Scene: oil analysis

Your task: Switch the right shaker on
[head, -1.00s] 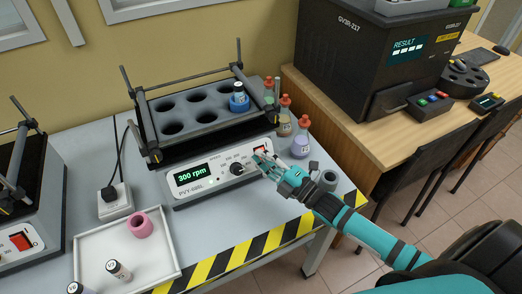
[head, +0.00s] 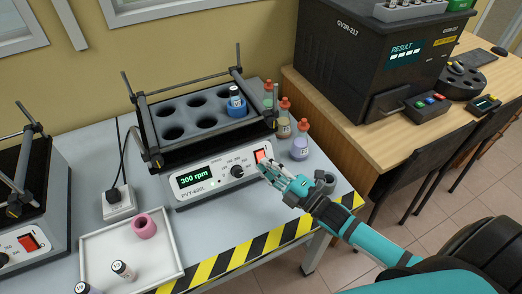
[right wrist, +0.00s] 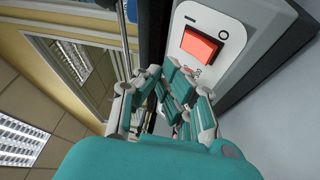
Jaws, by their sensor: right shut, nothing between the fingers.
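The right shaker (head: 212,196) stands on the grey bench, its display (head: 196,176) reading 300 rpm in green. Its red rocker switch (head: 261,156) is at the right end of the front panel, beside a dark knob (head: 237,171). In the right wrist view the switch (right wrist: 200,46) looks bright red on a white plate. My right gripper (head: 264,166) is shut and empty, just in front of and below the switch. In the wrist view its fingers (right wrist: 172,72) are apart from the switch. My left gripper is not in view.
A white tray (head: 100,250) with vials and a pink ring (head: 145,226) lies front left. Another shaker (head: 35,215) is at the left edge.

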